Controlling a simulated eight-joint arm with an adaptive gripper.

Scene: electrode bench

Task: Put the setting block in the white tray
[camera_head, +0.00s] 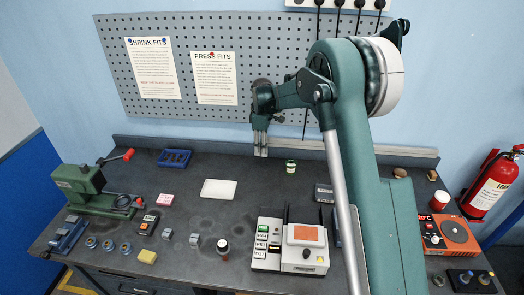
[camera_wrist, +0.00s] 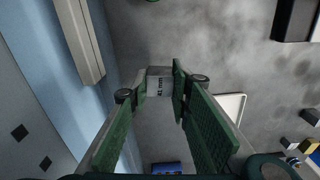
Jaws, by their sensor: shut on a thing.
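My gripper (camera_head: 261,138) is raised over the back of the bench, pointing down. It is shut on the setting block (camera_wrist: 159,84), a small grey metal block with "42 mm" printed on it, held between the fingertips in the wrist view. The block is small and hard to make out in the head view. The white tray (camera_head: 219,189) lies flat on the bench, left of and nearer than my gripper, with nothing visible in it. It also shows in the wrist view (camera_wrist: 229,112), to the right of the fingers, apart from the block.
A blue tray (camera_head: 174,158) lies left of the white tray, with a pink box (camera_head: 165,200) nearby. A green press (camera_head: 85,187) is far left. A device with an orange panel (camera_head: 306,236) stands front right. Bare bench surrounds the white tray.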

